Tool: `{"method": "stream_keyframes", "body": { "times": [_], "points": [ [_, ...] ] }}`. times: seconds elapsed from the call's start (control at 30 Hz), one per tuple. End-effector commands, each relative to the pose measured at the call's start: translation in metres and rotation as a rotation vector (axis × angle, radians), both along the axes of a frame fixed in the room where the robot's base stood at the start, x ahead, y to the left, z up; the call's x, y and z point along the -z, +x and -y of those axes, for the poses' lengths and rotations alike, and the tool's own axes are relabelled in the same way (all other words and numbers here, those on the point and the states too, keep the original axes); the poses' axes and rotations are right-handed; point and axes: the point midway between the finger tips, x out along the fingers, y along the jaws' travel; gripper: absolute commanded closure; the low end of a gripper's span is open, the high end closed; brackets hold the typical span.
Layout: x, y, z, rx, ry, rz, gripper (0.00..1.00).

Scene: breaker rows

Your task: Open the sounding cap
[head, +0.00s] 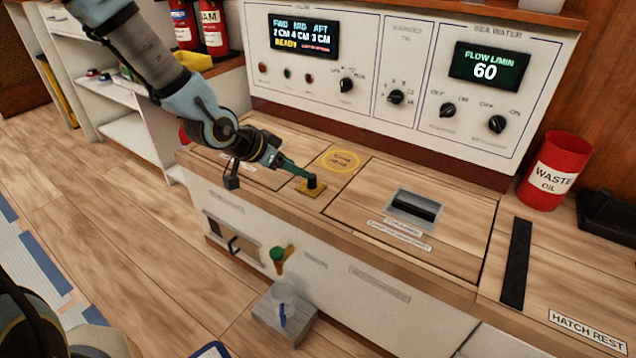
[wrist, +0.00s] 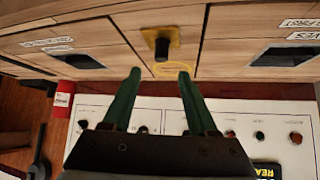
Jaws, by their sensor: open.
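The sounding cap looks to be the small black knob (head: 312,186) on a square brass plate (head: 309,190) set in the wooden counter top. In the wrist view the black knob (wrist: 162,47) stands on its yellowish plate, centred ahead of the fingers. My gripper (head: 304,174) has green fingers and reaches in from the upper left, its tips close to the knob. In the wrist view my gripper (wrist: 159,72) is open and empty, with the knob beyond the gap between the tips. I cannot tell whether a finger touches it.
A yellow ring marking (head: 340,160) lies behind the knob. A hatch with a recessed handle (head: 412,207) is to the right. The control panel (head: 397,75) rises behind the counter. A red waste oil bin (head: 554,171) stands at right. A grey box (head: 285,315) stands below in front.

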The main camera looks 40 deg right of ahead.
Motion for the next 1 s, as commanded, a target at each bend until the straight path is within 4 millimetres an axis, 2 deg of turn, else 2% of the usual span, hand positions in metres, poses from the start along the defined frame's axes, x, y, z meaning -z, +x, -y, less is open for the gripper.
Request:
{"method": "stream_keyframes", "body": {
  "times": [0.1,0.4,0.6,0.87,1.0],
  "points": [
    [0.021,-0.001,0.017,0.001,0.0,-0.001,0.41],
    [0.052,0.0,0.05,0.0,0.001,0.0,0.41],
    [0.059,0.0,0.058,-0.001,0.001,0.0,0.41],
    [0.059,0.0,0.058,-0.001,0.002,0.0,0.41],
    [0.059,0.0,0.058,-0.001,0.002,0.0,0.57]
  ]
}}
